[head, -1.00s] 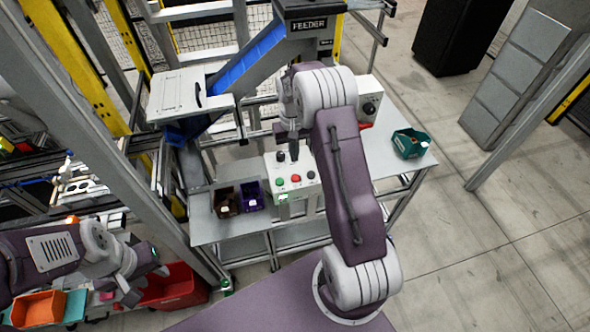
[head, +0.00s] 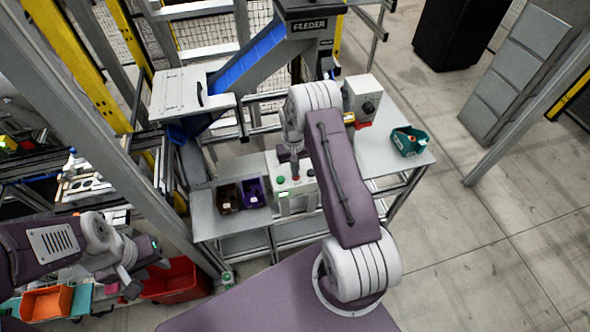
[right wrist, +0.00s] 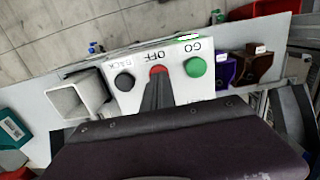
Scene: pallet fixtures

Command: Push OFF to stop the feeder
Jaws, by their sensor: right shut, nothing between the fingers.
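In the head view the right gripper (head: 295,172) points down over the box. My left gripper (head: 153,250) is far left, away from the box; its jaws are unclear.
A brown bin (head: 228,200) and a purple bin (head: 254,193) stand left of the box. A grey unit with a dark knob (head: 368,106) and a teal bin (head: 409,141) are to the right. A red bin (head: 172,280) is below my left gripper.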

